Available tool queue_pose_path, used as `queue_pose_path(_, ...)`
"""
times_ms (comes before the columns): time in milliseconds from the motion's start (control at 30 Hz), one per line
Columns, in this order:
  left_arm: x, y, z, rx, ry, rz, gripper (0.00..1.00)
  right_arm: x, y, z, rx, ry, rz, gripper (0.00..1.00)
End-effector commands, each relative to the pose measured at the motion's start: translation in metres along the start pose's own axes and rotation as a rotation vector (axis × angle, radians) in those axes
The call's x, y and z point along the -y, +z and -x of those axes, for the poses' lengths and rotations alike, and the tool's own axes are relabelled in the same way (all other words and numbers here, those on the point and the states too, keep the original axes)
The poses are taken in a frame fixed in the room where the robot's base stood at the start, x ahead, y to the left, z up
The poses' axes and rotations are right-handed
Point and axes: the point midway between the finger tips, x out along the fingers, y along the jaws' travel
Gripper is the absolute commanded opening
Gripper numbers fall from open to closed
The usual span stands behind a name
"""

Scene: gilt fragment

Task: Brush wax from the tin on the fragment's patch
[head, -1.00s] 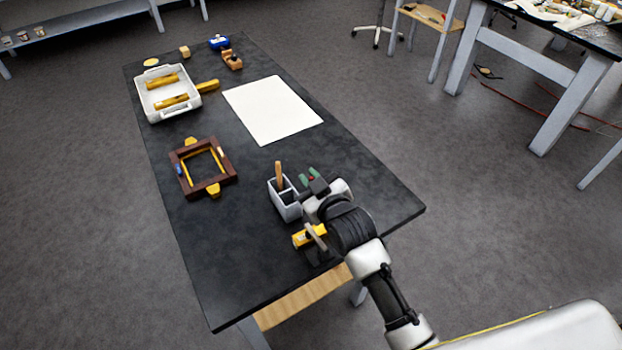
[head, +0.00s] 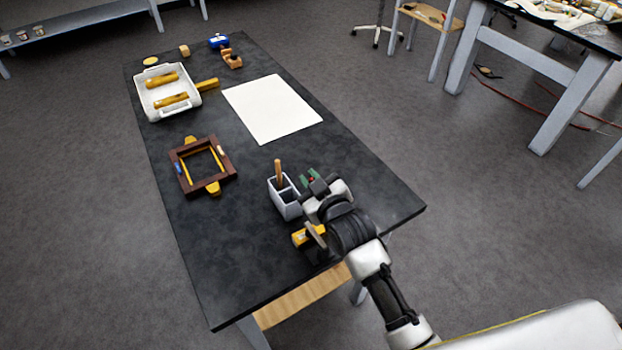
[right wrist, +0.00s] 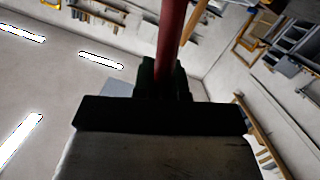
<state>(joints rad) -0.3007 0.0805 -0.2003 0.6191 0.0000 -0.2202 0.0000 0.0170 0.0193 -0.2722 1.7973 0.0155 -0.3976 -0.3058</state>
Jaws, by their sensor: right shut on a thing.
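My right gripper (head: 312,179) is just right of a grey divided pot (head: 287,203) near the table's near end. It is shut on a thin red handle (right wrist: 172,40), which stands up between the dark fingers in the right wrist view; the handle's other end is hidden. A wooden handle (head: 278,172) stands in the pot. A yellow piece (head: 300,238) lies beside my right arm, partly hidden by it; I cannot tell whether it is the fragment. A flat yellow round thing (head: 150,61) and a blue thing (head: 218,41) are at the far end; neither is clearly the tin. My left gripper is out of view.
A brown frame (head: 174,159) with yellow parts lies at the left. Beyond it stands a white tray (head: 142,98) holding yellow rolls. A white sheet (head: 270,108) lies mid-table. Small wooden blocks (head: 231,60) sit at the back. The dark tabletop (head: 235,255) is clear at the near left.

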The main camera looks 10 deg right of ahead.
Motion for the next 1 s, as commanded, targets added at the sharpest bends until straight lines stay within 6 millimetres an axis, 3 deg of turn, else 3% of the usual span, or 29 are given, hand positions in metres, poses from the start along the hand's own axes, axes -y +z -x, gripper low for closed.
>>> queue_pose_path(567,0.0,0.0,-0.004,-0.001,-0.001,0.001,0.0,0.004,0.007,-0.001,0.001,-0.001,0.0,0.0)
queue_pose_path(1000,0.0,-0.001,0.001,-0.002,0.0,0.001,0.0,0.029,-0.001,0.0,0.0,0.0,0.0,0.0)
